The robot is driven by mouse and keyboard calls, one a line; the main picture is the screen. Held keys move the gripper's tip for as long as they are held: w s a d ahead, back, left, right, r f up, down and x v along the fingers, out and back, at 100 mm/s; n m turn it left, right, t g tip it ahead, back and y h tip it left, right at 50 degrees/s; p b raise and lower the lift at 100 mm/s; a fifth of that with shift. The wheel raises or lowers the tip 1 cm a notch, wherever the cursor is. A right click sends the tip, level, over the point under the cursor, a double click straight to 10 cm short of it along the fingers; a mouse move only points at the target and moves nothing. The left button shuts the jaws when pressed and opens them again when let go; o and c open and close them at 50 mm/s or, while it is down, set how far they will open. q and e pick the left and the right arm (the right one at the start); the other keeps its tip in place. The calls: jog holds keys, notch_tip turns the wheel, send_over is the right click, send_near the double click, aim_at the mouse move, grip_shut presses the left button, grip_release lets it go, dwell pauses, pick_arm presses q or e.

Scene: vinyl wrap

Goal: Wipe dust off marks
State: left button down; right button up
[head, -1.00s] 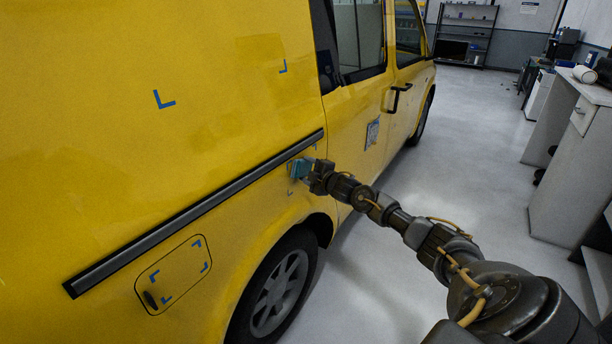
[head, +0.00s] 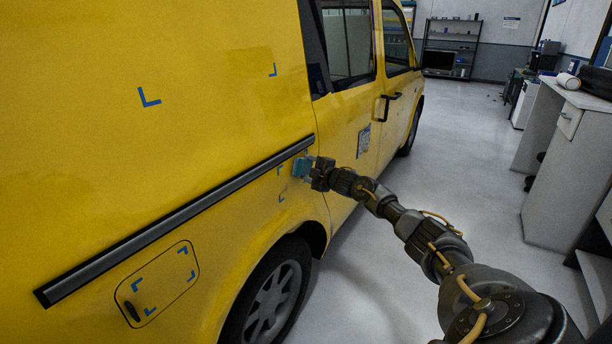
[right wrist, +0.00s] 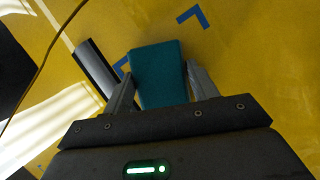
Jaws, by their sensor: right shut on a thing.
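The yellow van's side (head: 225,190) carries blue corner marks. One large mark (head: 149,97) and a smaller one (head: 273,70) are on the upper panel. Several sit on the outlined flap (head: 157,283) below the black strip. A small group with a left mark (head: 281,171) and a lower mark (head: 282,199) is just left of my right gripper (head: 311,170). That gripper is shut on a teal block-like wiping pad (right wrist: 160,75), held at the panel; contact is unclear. The right wrist view shows blue marks on both sides of the pad, including one at upper right (right wrist: 193,17). My left gripper is out of view.
The rear wheel (head: 270,302) is below. A grey-white counter (head: 560,165) stands at right, with open floor (head: 455,170) between. A shelf rack (head: 452,48) is at the back.

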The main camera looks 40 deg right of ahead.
jog(key=shift+d, duration=0.15)
jog(key=shift+s+d+p, duration=0.1)
jog(key=shift+s+p, duration=0.25)
jog(key=shift+p, duration=0.1)
jog(key=s+p, duration=0.1)
jog(key=s+d+p, duration=0.1)
jog(key=s, duration=0.1)
jog(key=shift+s, duration=0.3)
jog(key=shift+s+d, duration=0.25)
jog(key=shift+s, duration=0.45)
jog(key=shift+p, duration=0.3)
jog(key=shift+s+d+p, duration=0.2)
jog(key=shift+s+p, duration=0.15)
jog(key=shift+s, duration=0.35)
jog(key=shift+s+d+p, duration=0.2)
jog(key=shift+s+p, duration=0.15)
jog(key=shift+s, duration=0.35)
